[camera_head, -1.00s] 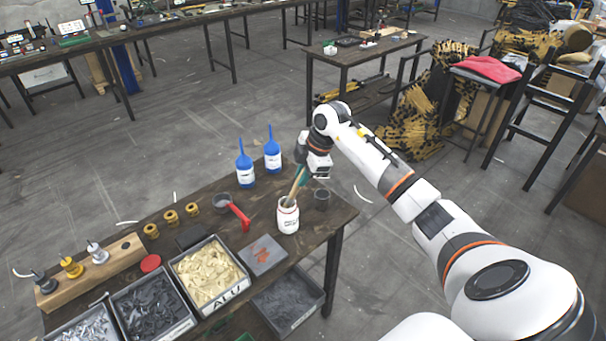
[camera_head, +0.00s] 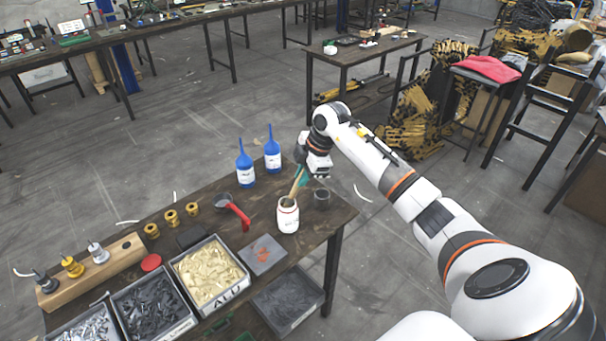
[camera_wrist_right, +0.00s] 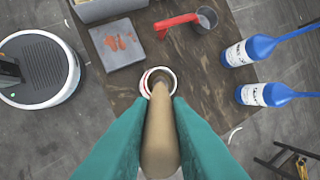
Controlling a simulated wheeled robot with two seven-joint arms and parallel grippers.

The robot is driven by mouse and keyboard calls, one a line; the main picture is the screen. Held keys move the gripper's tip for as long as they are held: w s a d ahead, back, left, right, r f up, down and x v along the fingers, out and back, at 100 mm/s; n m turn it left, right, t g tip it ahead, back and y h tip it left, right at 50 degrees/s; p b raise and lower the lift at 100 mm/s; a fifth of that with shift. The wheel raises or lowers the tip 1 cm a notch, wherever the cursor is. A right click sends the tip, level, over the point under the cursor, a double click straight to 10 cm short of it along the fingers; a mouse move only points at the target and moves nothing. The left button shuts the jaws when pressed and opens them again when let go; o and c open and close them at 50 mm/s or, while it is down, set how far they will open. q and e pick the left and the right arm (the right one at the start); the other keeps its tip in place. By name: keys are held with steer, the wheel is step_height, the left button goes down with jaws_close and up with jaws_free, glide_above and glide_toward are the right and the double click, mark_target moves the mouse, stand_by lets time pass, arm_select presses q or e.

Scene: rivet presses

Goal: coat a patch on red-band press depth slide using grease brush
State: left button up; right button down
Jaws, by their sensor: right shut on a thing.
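The grease brush has a wooden handle (camera_wrist_right: 160,135) that stands tilted in a white jar (camera_head: 288,217). The jar is on the near right part of the dark table, and its round rim (camera_wrist_right: 173,81) shows in the right wrist view. My right gripper (camera_head: 300,178) is just above the jar, with its teal fingers shut on the handle. The brush's bristle end is hidden inside the jar. My left gripper is not in view. I cannot make out a red-band press or its depth slide.
A grey plate with reddish smears (camera_head: 263,256), parts bins (camera_head: 210,270) and a wooden peg block (camera_head: 95,268) fill the left and front.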

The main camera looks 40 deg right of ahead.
steer(key=shift+s+f, duration=0.1)
step_height(320, 180, up, 2)
steer(key=shift+r+p, duration=0.1)
steer(key=shift+p, duration=0.95)
step_height(320, 180, up, 5)
steer(key=p, duration=0.4)
